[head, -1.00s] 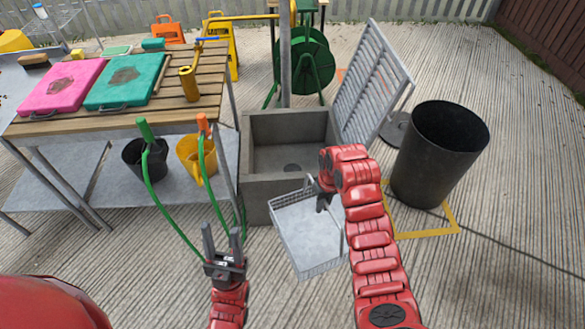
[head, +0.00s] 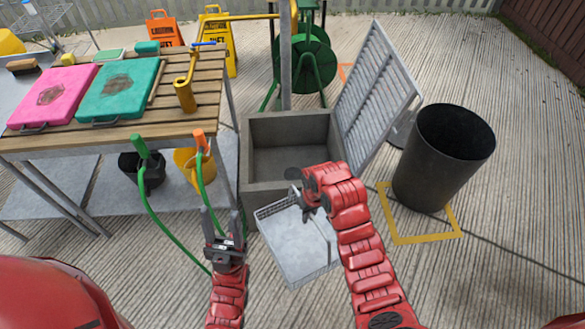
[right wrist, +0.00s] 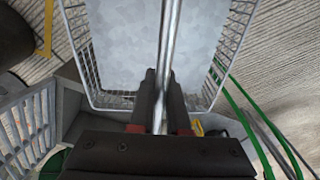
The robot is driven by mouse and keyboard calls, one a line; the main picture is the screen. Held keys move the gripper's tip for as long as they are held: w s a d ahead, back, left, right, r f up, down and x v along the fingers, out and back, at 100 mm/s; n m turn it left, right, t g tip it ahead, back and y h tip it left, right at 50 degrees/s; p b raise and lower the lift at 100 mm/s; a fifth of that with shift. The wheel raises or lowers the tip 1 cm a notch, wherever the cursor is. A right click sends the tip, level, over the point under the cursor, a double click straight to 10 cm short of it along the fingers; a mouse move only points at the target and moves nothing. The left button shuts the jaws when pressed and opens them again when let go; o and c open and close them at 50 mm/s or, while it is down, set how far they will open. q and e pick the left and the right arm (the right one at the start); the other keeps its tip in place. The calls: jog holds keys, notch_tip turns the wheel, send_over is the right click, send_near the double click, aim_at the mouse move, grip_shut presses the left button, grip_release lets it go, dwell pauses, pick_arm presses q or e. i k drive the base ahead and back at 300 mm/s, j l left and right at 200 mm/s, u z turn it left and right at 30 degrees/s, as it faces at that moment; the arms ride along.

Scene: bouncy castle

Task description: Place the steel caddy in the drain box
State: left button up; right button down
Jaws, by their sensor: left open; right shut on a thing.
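The steel caddy (head: 299,250) is a shallow wire-sided tray with a flat grey floor, in front of the drain box in the head view. My right gripper (head: 308,203) is shut on its handle bar. In the right wrist view the fingers (right wrist: 162,98) close around the bar, and the caddy's floor (right wrist: 140,40) shows beyond. The drain box (head: 285,118) is a grey open basin with a dark drain in its floor; the caddy's far edge overlaps its front wall in the picture. My left gripper (head: 222,225) is open and empty, left of the caddy.
A slatted grate (head: 372,95) leans at the box's right side. A black bin (head: 437,165) stands right, by a yellow floor frame (head: 425,238). A wooden table (head: 140,110) with a pink board (head: 52,97) and green board (head: 118,90) is left. Green hoses (head: 172,235) hang near my left gripper.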

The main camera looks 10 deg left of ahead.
aim_at(294, 174)
jog(key=i+j, duration=0.15)
jog(key=i, duration=0.4)
jog(key=i+j, duration=0.15)
jog(key=i, duration=0.35)
jog(key=i+j, duration=0.2)
jog(key=i, duration=0.35)
